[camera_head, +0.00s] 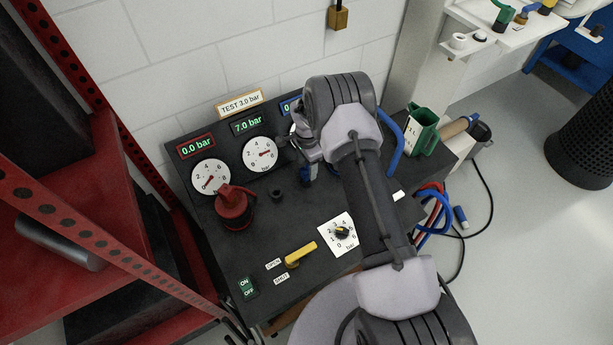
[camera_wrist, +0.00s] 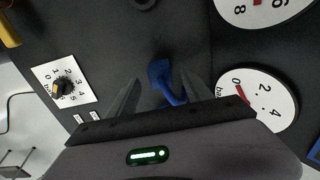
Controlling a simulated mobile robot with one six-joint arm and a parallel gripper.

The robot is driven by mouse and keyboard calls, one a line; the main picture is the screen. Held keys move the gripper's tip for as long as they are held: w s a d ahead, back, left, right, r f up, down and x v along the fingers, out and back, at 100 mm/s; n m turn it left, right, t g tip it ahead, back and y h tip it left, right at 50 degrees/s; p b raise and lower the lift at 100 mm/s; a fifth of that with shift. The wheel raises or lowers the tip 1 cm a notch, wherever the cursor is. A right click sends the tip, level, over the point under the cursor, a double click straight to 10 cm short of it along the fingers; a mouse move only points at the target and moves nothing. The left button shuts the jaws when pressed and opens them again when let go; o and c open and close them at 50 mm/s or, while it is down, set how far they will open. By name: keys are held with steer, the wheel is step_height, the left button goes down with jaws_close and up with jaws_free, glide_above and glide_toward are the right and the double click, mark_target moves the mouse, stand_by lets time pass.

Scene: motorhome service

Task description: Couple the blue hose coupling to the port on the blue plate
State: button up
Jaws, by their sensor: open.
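A blue coupling with a short bend of blue hose (camera_wrist: 166,82) shows between my fingers in the wrist view. It stands at the black bench top; I cannot tell whether it is seated in a port. My gripper (camera_wrist: 163,90) is open around it, with a dark finger on each side and no clear contact. In the head view a small blue part (camera_head: 305,174) shows below my wrist, and blue hose (camera_head: 392,143) emerges right of my arm. A blue-edged plate (camera_head: 288,106) at the bench back is mostly hidden by my arm. The port is not clearly visible.
The black bench carries a red coupling (camera_head: 233,207), gauges (camera_head: 260,154), a yellow lever (camera_head: 300,253) and a dial (camera_head: 342,232). A green box (camera_head: 422,130) stands at right. Red and blue hoses (camera_head: 432,208) hang over the right edge. Red shelving (camera_head: 60,190) is close on the left.

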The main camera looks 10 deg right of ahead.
mark_target(306, 169)
step_height(306, 169, down, 3)
steer(key=shift+f+b, duration=0.1)
steer(key=shift+b, duration=0.25)
steer(key=shift+r, duration=0.2)
steer(key=shift+c, duration=0.5)
jaws_close()
steer(key=shift+r+p, duration=0.35)
steer(key=r+p, duration=0.2)
steer(key=r, duration=0.1)
steer(key=shift+s+a+r, duration=0.1)
steer(key=shift+s+r, duration=0.05)
steer(key=shift+s, duration=0.25)
steer(key=s+a+r+p, duration=0.1)
steer(key=s+a+p, duration=0.1)
steer(key=s, duration=1.3)
steer(key=shift+r+p, duration=0.3)
steer(key=shift+p, duration=0.45)
